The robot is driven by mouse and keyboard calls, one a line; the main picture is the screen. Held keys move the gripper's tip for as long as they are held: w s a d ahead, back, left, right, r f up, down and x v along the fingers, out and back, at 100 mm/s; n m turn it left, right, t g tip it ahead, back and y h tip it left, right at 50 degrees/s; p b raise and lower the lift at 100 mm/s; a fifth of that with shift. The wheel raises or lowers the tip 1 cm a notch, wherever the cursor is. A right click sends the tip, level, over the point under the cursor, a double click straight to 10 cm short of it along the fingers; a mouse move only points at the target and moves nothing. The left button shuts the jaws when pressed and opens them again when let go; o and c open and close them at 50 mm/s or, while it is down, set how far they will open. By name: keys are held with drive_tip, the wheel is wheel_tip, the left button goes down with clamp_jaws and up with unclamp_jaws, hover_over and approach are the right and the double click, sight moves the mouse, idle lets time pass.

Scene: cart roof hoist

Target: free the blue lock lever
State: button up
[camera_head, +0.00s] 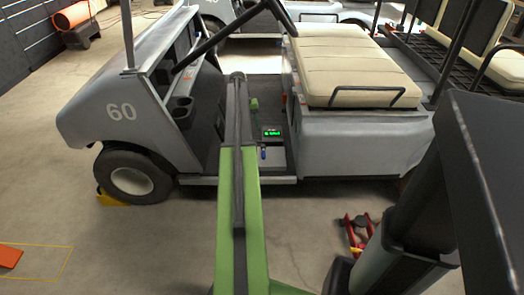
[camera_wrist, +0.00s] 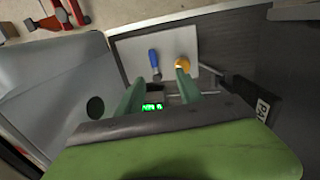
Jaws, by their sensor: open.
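The blue lock lever (camera_wrist: 154,62) stands on a pale plate (camera_wrist: 130,52) in the wrist view, beside a yellow-orange knob (camera_wrist: 183,62) on its right. In the head view the lever shows as a small blue spot (camera_head: 263,153) on the cart floor, just right of my arm. My gripper (camera_wrist: 160,78) is open and empty, its two green fingers spread apart. In the wrist picture the lever appears between the fingers, just beyond their tips. I see no contact; the depth gap is hard to judge. My arm hides most of the gripper in the head view.
A lit green display (camera_head: 271,133) sits near the lever. The grey cart (camera_head: 365,150) has a cream seat (camera_head: 345,65) at right and a steering wheel above. A dark labelled pedal (camera_wrist: 255,108) is right of the fingers. A red jack (camera_head: 357,232) lies on the floor.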

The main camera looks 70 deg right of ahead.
sight(263, 153)
drive_tip(key=s+d+f+b, duration=0.1)
drive_tip(key=f+b, duration=0.4)
drive_tip(key=s+f+b, duration=0.2)
drive_tip(key=f+b, duration=0.4)
drive_tip(key=s+d+f+b, duration=0.1)
drive_tip(key=s+f+b, duration=0.1)
drive_tip(key=f+b, duration=0.4)
drive_tip(key=shift+d, duration=0.3)
drive_tip(key=shift+c, duration=0.4)
clamp_jaws()
drive_tip(key=shift+s, duration=0.1)
